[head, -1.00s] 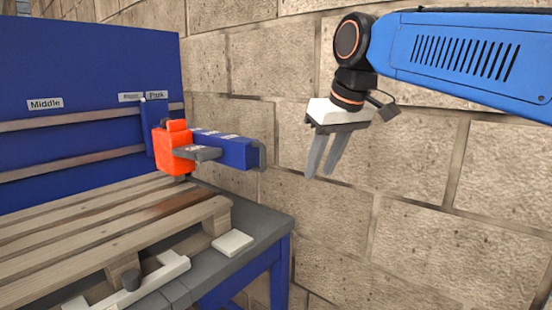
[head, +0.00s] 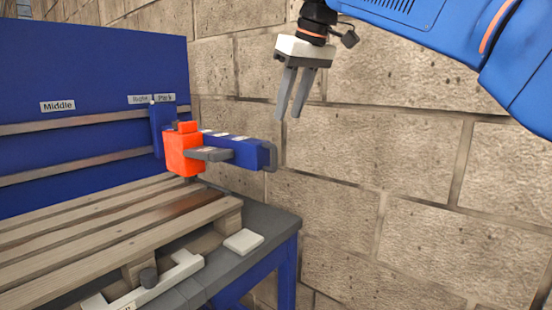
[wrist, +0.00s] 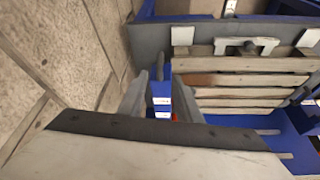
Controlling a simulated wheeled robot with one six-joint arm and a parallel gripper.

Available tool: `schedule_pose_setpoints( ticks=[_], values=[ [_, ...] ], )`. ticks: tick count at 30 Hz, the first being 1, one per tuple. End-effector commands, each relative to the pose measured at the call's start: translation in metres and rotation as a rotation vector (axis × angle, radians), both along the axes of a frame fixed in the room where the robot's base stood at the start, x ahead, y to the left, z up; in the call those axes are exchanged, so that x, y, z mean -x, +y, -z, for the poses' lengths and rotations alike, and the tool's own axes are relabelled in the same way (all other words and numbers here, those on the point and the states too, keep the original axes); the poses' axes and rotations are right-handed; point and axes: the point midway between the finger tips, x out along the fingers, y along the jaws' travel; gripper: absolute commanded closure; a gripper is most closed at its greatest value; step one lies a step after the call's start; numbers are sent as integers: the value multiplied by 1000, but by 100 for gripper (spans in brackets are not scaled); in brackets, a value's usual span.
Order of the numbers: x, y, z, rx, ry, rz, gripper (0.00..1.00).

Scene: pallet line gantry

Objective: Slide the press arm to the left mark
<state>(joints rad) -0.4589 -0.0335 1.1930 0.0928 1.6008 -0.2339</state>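The press arm (head: 236,151) is a blue beam with an orange block (head: 183,150) at its inner end and a grey loop handle (head: 271,157) at its outer end. It sits at the right end of the rails, by the "Right" and "Park" labels (head: 151,99). My gripper (head: 288,113) points down, above and slightly right of the handle in the head view, apart from it and empty. Its two fingers have a gap between them. No left mark is in view.
The blue back panel (head: 90,75) carries a "Middle" label (head: 57,106) and two rails (head: 75,124). A wooden pallet (head: 110,228) lies on the grey table (head: 262,225), near a white pad (head: 243,241) and a white bracket (head: 160,283). A stone wall (head: 400,170) stands behind.

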Motion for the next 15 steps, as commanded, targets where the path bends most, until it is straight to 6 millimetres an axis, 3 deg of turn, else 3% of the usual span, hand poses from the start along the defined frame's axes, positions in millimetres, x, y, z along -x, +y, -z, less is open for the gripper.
schedule_pose_setpoints(
  ticks=[15],
  values=[
    [-26, 23, 86, 1, 2, 0, 69]
  ],
)
